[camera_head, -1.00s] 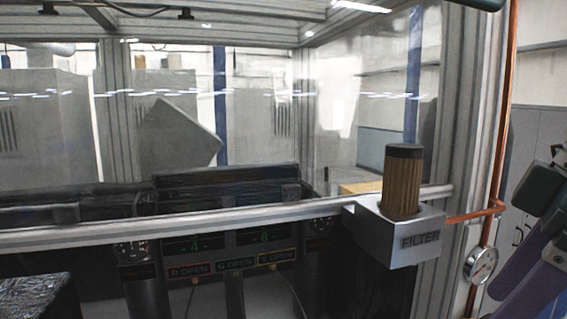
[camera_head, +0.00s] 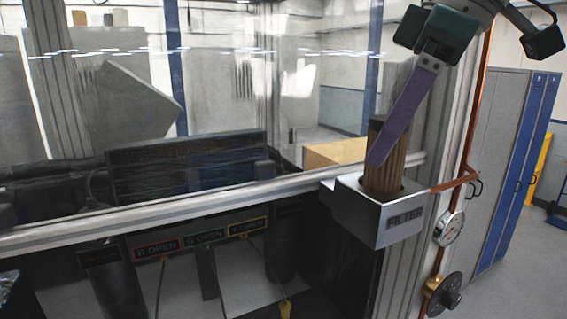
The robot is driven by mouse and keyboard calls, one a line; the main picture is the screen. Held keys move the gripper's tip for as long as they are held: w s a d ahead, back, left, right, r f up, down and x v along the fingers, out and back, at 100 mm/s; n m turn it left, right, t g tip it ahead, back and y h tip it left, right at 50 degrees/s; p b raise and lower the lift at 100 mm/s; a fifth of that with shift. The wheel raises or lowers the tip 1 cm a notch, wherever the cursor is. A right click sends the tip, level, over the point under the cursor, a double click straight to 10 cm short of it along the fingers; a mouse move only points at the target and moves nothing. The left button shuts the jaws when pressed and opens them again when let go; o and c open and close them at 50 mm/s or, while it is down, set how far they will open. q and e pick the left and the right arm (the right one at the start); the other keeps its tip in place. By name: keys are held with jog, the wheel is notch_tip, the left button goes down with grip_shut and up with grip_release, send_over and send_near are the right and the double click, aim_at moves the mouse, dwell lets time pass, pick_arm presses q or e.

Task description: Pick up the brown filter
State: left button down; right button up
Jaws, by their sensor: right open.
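The brown filter (camera_head: 387,180) is a pleated upright cylinder with a dark top. It stands in a silver holder (camera_head: 345,207) with the word FILTER on its front. My right gripper (camera_head: 385,150) comes in from the upper right, angled downward. Its long purple finger crosses in front of the filter's upper part and hides some of the filter and its top. The other finger is not clearly visible. The gripper is open and not closed on the filter; I cannot tell whether the finger touches it. My left gripper is not in view.
A metal rail (camera_head: 200,207) runs across in front of a glazed enclosure. A copper pipe (camera_head: 477,120), a gauge (camera_head: 449,229) and a dark round valve knob (camera_head: 444,294) are right of the holder. Grey and blue cabinets (camera_head: 505,150) stand behind, with open floor at lower right.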

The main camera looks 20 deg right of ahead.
aim_at(363, 175)
jog(key=x, duration=0.3)
jog(key=shift+f, duration=0.1)
jog(key=shift+c, duration=0.4)
grip_shut()
